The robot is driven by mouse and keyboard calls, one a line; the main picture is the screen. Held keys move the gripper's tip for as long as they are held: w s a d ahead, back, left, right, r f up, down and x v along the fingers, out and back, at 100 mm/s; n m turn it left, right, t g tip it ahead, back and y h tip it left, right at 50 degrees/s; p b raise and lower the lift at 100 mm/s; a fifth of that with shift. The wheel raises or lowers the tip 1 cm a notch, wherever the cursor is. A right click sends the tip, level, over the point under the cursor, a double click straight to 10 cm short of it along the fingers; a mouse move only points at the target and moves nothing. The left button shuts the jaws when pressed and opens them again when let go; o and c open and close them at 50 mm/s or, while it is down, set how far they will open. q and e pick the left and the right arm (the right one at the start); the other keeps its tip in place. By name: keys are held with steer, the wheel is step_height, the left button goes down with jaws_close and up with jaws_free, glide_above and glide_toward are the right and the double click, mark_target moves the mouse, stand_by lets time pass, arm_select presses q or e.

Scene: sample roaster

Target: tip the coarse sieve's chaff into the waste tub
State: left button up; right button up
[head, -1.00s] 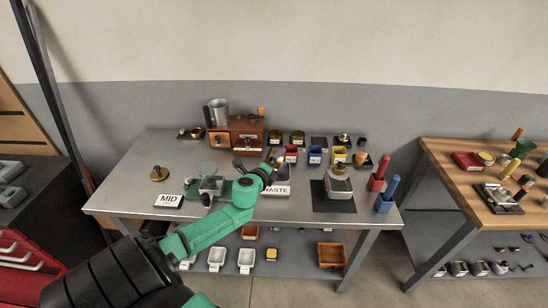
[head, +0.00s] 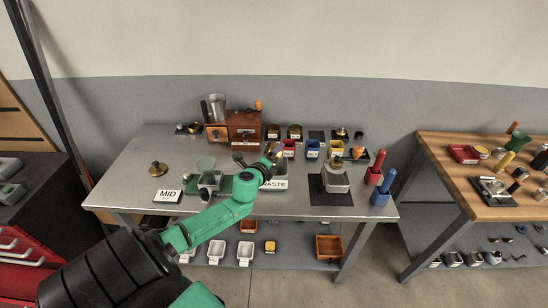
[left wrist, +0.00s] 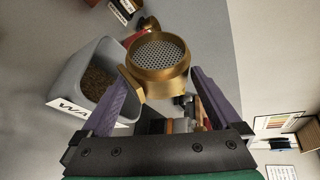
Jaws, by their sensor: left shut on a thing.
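My left gripper (head: 268,160) is shut on the brass coarse sieve (left wrist: 157,84). In the left wrist view its purple fingers (left wrist: 168,100) stand on both sides of the sieve, whose round perforated mesh faces the camera; no chaff shows on the mesh. The grey waste tub (left wrist: 62,76) is beside the sieve, on the left of that view, with brown chaff (left wrist: 97,82) inside. In the head view the tub's WASTE label (head: 275,184) shows just below the gripper, and my arm hides part of the tub. My right gripper is in neither view.
A brown wooden roaster box (head: 245,127) stands behind the gripper.

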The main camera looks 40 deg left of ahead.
arm_select(q)
steer(key=shift+r, duration=0.1)
stand_by(0.4)
step_height(320, 180, up, 3)
steer(key=p, duration=0.3)
